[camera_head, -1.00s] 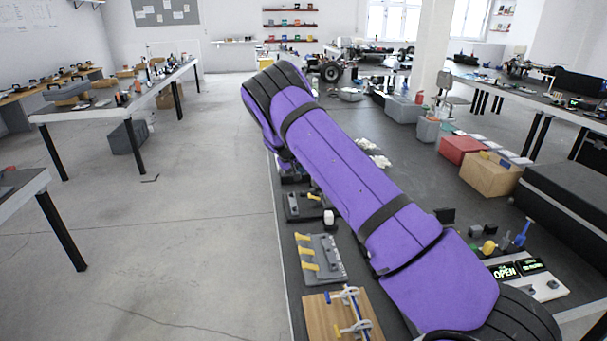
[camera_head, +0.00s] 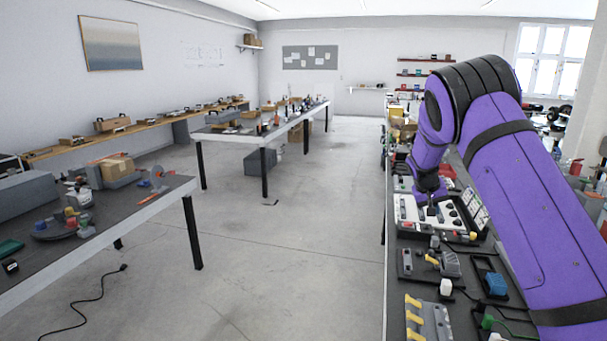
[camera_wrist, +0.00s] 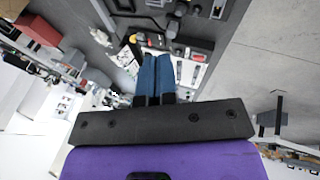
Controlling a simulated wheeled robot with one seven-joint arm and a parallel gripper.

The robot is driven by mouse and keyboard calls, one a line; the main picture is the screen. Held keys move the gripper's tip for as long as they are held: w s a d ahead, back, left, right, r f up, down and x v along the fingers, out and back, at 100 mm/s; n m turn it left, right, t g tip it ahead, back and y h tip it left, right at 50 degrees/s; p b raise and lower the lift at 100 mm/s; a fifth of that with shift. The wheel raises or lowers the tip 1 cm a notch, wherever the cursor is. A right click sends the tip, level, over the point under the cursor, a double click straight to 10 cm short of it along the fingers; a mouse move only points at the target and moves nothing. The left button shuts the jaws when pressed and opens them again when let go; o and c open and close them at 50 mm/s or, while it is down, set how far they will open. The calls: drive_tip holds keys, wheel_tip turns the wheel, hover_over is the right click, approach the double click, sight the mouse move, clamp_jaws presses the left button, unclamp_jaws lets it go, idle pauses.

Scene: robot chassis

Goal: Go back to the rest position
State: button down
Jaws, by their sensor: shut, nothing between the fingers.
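My gripper (camera_wrist: 156,60) shows in the wrist view as two blue fingers side by side, shut with nothing between them. In the head view my purple and black arm fills the right side. It bends at a high elbow and reaches down to a dark wrist above the long bench. Below it is a white panel (camera_head: 408,213) with dark and red parts. The wrist view shows the same bench with this pale panel beyond the fingertips. In the head view the fingertips are too small and dark to make out.
A grey fixture with yellow handles (camera_head: 428,318) and a blue-topped device (camera_head: 496,283) sit on the bench close by. A dark table (camera_head: 100,215) with tools and a cardboard box stands at left.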

drive_tip(key=s+a+r+t+y, duration=0.1)
drive_tip(key=s+a+r+y, duration=0.15)
drive_tip(key=s+r, duration=0.95)
drive_tip(key=s+a+r+t+y, duration=0.1)
drive_tip(key=s+a+r+y, duration=0.15)
drive_tip(key=s+r, duration=1)
drive_tip(key=s+a+n, duration=0.1)
drive_tip(key=s+a, duration=0.2)
drive_tip(key=s, duration=1.1)
drive_tip(key=s+a+f+t, duration=0.1)
drive_tip(key=s+a, duration=0.2)
drive_tip(key=s, duration=1)
drive_tip(key=shift+s+a+f+n, duration=0.25)
drive_tip(key=shift+s+n, duration=0.1)
drive_tip(key=shift+n, duration=0.05)
